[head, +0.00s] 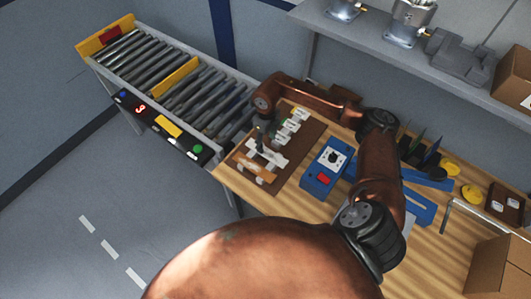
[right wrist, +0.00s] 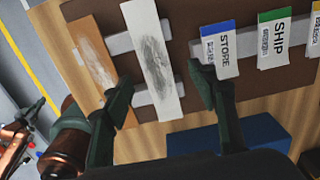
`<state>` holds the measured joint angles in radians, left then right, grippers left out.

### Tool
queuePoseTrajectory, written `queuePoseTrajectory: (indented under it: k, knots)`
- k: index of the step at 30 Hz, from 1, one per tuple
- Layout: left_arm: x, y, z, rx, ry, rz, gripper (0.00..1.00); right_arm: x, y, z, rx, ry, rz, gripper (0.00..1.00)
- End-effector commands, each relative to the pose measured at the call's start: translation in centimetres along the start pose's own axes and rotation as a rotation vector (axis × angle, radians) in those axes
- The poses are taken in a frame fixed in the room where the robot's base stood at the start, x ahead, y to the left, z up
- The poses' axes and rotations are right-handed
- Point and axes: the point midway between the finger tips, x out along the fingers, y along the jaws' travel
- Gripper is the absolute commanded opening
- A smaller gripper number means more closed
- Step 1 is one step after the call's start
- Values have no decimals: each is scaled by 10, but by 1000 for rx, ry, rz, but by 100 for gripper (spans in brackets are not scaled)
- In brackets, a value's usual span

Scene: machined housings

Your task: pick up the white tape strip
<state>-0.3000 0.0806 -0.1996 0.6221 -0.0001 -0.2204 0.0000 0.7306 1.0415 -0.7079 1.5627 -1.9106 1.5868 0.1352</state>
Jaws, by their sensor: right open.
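The white tape strip (right wrist: 153,50) has a grey smudge and lies across pale pads on a brown board (right wrist: 185,108); it also shows in the head view (head: 272,156). My right gripper (right wrist: 160,79) is open over the board, one finger on each side of the strip in the picture. The jaws look empty; I cannot tell their height above the strip. A tan strip (right wrist: 96,55) with a pale smudge lies to the left. At the left edge of the wrist view, copper arm parts with dark tips seem to be my left arm (right wrist: 22,122); its jaws are unclear.
STORE (right wrist: 220,50) and SHIP (right wrist: 274,40) labels sit right of the strip. A roller conveyor (head: 170,85) is at left. A shelf (head: 400,50) with metal housings runs behind. A cardboard box (head: 500,268) stands front right.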

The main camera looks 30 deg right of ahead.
Motion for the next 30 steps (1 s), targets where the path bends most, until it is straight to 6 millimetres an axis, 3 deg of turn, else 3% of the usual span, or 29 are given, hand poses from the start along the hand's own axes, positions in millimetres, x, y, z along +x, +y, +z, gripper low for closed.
queuePoseTrajectory:
  k: [9,17,30]
  knots:
    - [-12,0,-5,1,5,1,0,42,8,-7,1,1,3,53]
    - [-11,0,-3,1,3,1,0,47,7,-7,1,0,1,53]
    - [-11,1,-1,0,0,1,0,47,7,-7,1,0,1,23]
